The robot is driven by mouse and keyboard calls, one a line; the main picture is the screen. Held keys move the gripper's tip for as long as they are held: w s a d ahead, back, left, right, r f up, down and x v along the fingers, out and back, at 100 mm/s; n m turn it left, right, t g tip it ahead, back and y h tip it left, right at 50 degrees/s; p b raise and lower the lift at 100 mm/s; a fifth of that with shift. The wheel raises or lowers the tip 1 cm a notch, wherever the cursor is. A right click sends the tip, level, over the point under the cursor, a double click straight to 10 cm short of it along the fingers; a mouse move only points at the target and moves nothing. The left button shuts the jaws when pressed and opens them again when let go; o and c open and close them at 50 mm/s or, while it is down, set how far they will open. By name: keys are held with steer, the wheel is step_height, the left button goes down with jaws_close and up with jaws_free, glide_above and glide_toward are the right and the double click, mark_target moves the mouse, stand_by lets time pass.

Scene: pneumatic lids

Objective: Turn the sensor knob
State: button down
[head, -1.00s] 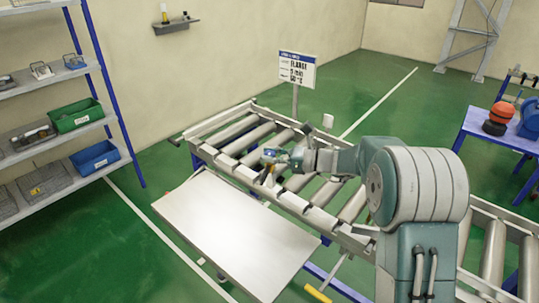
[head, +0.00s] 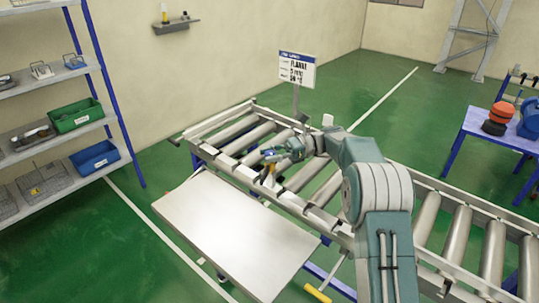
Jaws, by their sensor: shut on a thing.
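My gripper (head: 270,155) is at the near rail of the roller conveyor, seen small at the end of my arm. It is shut at the top of a small yellowish upright piece (head: 270,174) on that rail, which looks like the sensor's mount. The sensor knob itself is too small and covered by the fingers to make out. How far it is turned cannot be told.
The roller conveyor (head: 228,130) runs across the middle, with a bare pale tabletop (head: 235,235) in front. A sign (head: 297,69) stands behind it. Shelves with a green bin (head: 75,116) and blue bin (head: 95,157) are left; a blue table (head: 487,135) is right.

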mark_target(269, 151)
steer(key=shift+w+r, duration=0.1)
steer(key=shift+c, duration=1.8)
jaws_free()
step_height(269, 151, up, 10)
steer(key=shift+w+a+f, duration=0.1)
steer(key=shift+f, duration=0.05)
